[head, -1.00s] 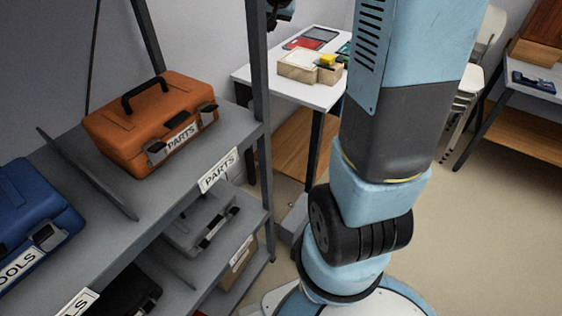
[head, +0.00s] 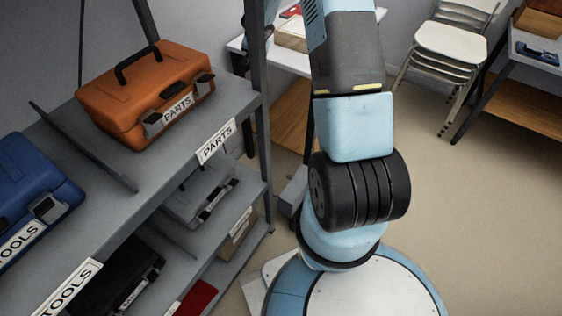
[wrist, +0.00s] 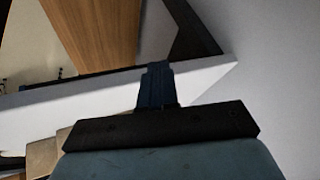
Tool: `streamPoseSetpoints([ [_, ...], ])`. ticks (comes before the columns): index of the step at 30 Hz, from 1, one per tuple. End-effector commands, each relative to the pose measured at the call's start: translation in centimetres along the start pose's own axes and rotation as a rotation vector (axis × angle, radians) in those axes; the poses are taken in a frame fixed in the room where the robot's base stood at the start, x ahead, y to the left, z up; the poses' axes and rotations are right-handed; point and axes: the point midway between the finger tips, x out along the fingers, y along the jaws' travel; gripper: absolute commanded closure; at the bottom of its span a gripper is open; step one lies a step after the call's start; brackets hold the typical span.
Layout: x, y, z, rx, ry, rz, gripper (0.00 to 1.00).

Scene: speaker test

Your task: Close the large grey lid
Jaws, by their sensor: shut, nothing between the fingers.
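I see no lid that I can name for certain as the large grey lid. A grey case (head: 200,190) with dark latches lies on the lower shelf in the head view, partly hidden by the shelf above; I cannot tell how its lid stands. My gripper (wrist: 155,85) shows in the wrist view with its dark blue fingers together and empty. It is in front of the white table's edge (wrist: 75,108). I cannot make out my fingertips in the head view.
The grey shelf unit (head: 215,105) holds an orange parts case (head: 150,95), a blue tools case (head: 30,195) and a black case (head: 115,275). A post of the unit stands close to my arm. Stacked white chairs (head: 452,45) stand at the back right. The floor at right is clear.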

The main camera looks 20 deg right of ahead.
Motion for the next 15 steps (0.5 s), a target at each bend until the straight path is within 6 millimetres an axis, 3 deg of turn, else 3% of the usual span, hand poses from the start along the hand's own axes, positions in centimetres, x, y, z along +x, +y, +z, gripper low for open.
streamPoseSetpoints([
  [1, 1.8, 0.5, 1.0, 0.013, -0.012, 0.021, 1.0],
  [6, 7.0, 2.5, 4.5, 0.059, -0.049, 0.104, 1.0],
  [15, 14.8, 7.1, 12.5, 0.128, -0.146, 0.279, 1.0],
])
